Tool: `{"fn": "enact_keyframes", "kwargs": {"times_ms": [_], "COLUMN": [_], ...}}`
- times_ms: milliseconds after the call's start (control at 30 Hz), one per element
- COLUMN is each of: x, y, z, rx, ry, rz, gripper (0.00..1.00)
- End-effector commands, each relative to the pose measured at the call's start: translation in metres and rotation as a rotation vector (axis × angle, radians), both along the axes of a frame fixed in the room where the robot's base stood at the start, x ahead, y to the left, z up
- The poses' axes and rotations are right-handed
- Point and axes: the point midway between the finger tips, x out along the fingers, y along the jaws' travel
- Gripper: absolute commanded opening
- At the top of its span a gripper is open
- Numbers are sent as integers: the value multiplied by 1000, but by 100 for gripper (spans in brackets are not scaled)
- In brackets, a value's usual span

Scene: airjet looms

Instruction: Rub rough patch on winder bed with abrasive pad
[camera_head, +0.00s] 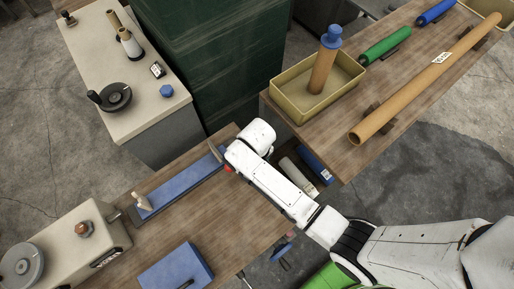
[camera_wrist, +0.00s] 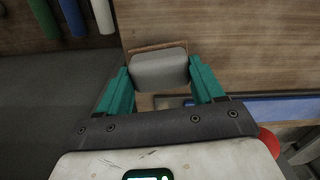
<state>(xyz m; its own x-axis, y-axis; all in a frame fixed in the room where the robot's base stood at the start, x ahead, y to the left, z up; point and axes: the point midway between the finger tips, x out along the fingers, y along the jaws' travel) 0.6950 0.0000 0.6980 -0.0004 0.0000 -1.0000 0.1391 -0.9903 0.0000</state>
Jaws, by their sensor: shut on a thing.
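In the wrist view, my gripper (camera_wrist: 161,66) is shut on a grey block (camera_wrist: 160,72), which looks like the abrasive pad. Its teal fingers clasp the block from both sides. A thin brown edge shows along the block's far side. Wood surface lies beyond it. A long blue bed strip (camera_head: 185,186), perhaps the winder bed, lies on the wooden table (camera_head: 218,213); part of it shows right of my gripper in the wrist view (camera_wrist: 280,108). In the head view, my white wrist covers the strip's right end and hides the block. I cannot make out a rough patch.
Rolls (camera_head: 299,175) lie below, between the tables.

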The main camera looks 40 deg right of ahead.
Motion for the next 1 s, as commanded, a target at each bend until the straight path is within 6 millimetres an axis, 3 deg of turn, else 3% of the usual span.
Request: {"fn": "enact_keyframes", "kwargs": {"times_ms": [600, 1000], "x": [0, 0], "y": [0, 0], "z": [47, 49], "rx": [0, 0], "ry": [-1, -1], "rz": [0, 1], "gripper": [38, 38]}}
